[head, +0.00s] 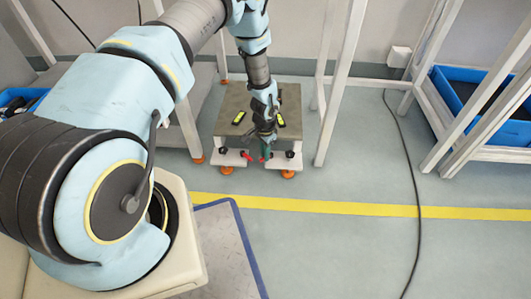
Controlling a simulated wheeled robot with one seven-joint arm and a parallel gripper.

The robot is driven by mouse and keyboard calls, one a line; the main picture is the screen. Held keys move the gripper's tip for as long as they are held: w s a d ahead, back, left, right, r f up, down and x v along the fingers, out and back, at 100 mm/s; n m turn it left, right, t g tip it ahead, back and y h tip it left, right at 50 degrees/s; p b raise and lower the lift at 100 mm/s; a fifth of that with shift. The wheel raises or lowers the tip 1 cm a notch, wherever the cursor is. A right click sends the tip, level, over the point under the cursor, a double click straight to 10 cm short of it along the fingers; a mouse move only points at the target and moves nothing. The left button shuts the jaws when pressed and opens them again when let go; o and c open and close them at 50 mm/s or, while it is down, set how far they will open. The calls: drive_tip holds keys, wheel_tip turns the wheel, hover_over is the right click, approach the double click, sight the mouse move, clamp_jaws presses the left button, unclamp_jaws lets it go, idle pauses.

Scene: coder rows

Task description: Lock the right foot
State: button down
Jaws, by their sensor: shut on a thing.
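A low stand with a grey-brown top (232,101) sits by the wall, with pale plates along its front. Its left foot (227,170) and right foot (288,174) are orange discs on the floor. A black knob (290,153) shows above the right foot, and another black knob (222,150) above the left one. My gripper (265,143) points down at the stand's front edge, between the feet and nearer the right one. It is shut on a small part there.
Two yellow-and-black items (239,117) lie on the stand's top, one on each side of my gripper. White frame posts (340,90) rise close on the right. A blue bin (470,95) stands on a rack at right. A black cable crosses the open floor.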

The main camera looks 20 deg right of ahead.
idle(0.4)
drive_tip(key=c, duration=0.9)
unclamp_jaws()
drive_tip(key=shift+r, duration=0.15)
wheel_tip(320, 180, up, 11)
drive_tip(key=p, duration=0.3)
drive_tip(key=shift+f+p, duration=0.2)
drive_tip(key=shift+p, duration=0.15)
